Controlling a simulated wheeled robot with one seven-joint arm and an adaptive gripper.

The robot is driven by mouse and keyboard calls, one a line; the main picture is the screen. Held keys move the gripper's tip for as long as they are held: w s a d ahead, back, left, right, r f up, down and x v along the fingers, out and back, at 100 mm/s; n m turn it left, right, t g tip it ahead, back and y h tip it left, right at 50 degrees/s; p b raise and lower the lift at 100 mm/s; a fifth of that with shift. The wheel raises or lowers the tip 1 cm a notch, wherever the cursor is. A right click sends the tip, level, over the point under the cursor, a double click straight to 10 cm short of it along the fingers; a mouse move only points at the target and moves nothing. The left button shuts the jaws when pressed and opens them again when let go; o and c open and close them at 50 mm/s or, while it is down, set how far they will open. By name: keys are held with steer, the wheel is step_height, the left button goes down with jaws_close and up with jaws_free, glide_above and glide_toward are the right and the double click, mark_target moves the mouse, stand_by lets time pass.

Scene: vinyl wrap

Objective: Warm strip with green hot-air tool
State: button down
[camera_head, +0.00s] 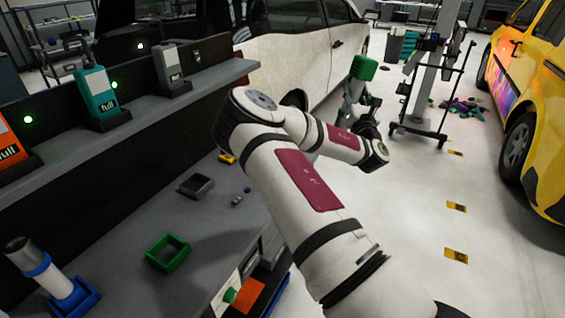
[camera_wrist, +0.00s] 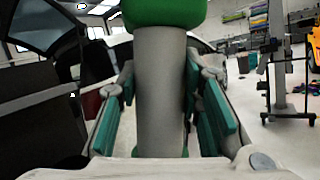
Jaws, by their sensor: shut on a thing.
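The green hot-air tool (camera_head: 363,67) is held upright by my gripper (camera_head: 354,104), out past the bench beside the white vehicle. In the wrist view its grey body (camera_wrist: 160,95) stands between the teal finger pads of my gripper (camera_wrist: 160,85), with its green top (camera_wrist: 165,12) above. The pads are shut around the body. I cannot pick out a strip for certain. A colourful wrap patch (camera_head: 504,65) shows on the side of the yellow vehicle (camera_head: 543,95).
An empty green holder (camera_head: 168,252) and a dark holder (camera_head: 195,186) sit on the bench. A blue-banded tool (camera_head: 46,272) stands in a blue holder at front left. A wheeled stand (camera_head: 420,133) and a pile of scraps (camera_head: 463,107) are on the floor. The right-hand floor aisle is mostly clear.

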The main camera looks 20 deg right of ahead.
steer(key=s+d, duration=0.1)
steer(key=s+d+r+p, duration=0.1)
steer(key=s, duration=0.1)
steer(key=shift+d, duration=0.15)
